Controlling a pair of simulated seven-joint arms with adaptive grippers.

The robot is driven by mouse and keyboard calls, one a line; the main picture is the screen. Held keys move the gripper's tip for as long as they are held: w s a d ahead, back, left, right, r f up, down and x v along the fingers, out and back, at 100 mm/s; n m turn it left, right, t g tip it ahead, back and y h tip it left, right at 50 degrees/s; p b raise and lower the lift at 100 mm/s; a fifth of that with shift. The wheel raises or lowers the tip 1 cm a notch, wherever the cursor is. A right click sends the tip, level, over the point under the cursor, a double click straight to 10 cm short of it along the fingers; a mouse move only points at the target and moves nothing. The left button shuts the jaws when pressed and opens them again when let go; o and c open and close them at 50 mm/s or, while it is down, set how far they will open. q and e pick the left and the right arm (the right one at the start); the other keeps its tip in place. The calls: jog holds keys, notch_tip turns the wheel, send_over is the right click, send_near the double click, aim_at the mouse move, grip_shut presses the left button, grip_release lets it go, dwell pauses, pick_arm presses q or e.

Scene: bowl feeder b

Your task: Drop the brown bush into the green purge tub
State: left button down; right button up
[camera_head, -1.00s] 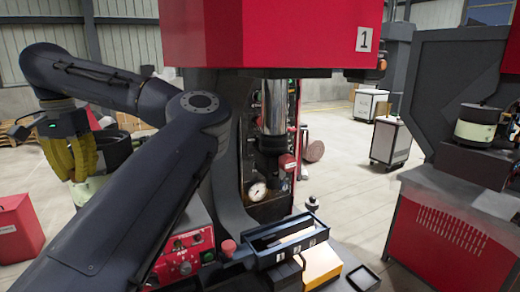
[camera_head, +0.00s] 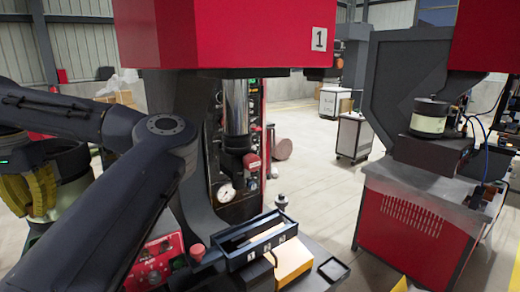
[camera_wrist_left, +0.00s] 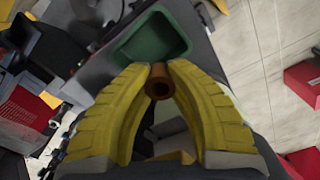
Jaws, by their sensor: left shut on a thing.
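The brown bush (camera_wrist_left: 158,84) is a short hollow cylinder. In the left wrist view it sits between the two yellow fingertips of my left gripper (camera_wrist_left: 158,71), which is shut on it. The green purge tub (camera_wrist_left: 148,42), a rounded rectangular tray, lies beyond the fingertips in that view. Its near edge is close to the fingertips in the picture; the height between them is hard to judge. In the head view my left gripper (camera_head: 28,207) hangs at the far left, fingers pointing down. The bush and the tub cannot be made out there. My right gripper is not in view.
A dark bowl feeder with a pale drum (camera_head: 74,190) stands beside the left gripper. A red press (camera_head: 220,35) marked 1 fills the middle. A dark sorting tray (camera_head: 262,240) with numbered compartments is in front. A red box (camera_wrist_left: 303,82) stands on the floor.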

pick_arm(q)
jog(key=c, duration=1.3)
grip_release()
jog(key=shift+o, duration=0.2)
jog(key=shift+r, duration=3.75)
jog(key=shift+s, duration=0.1)
